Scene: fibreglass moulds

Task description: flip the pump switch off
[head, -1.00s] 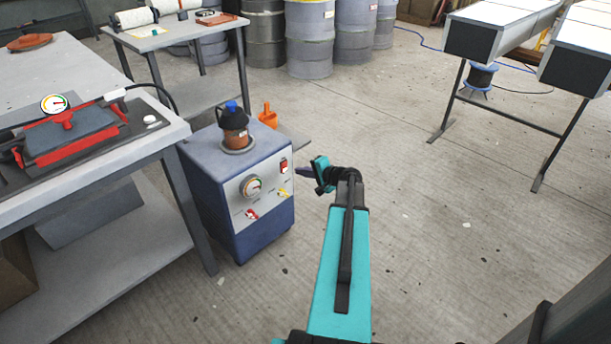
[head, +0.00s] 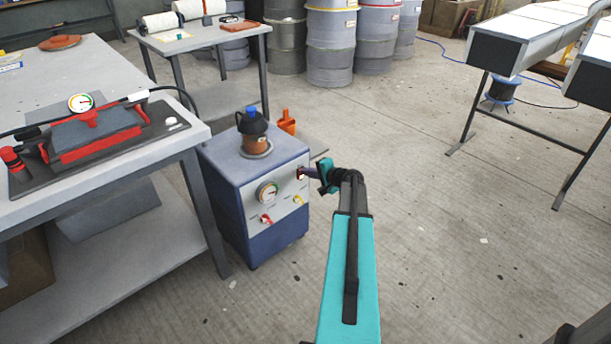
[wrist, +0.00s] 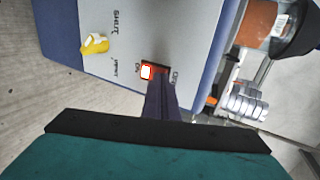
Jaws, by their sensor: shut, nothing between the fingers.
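The pump is a blue box (head: 226,188) with a pale front panel, standing on the floor beside the workbench. Its switch (wrist: 147,71) is a small red and white rocker in a dark frame, with ON marked on its left and OFF on its right in the wrist view.
The panel also carries a gauge (head: 267,193), a red valve (head: 266,218) and a yellow valve (wrist: 95,44). A dark-capped jar (head: 256,142) stands on the pump. The workbench (head: 190,135) is close on the left.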

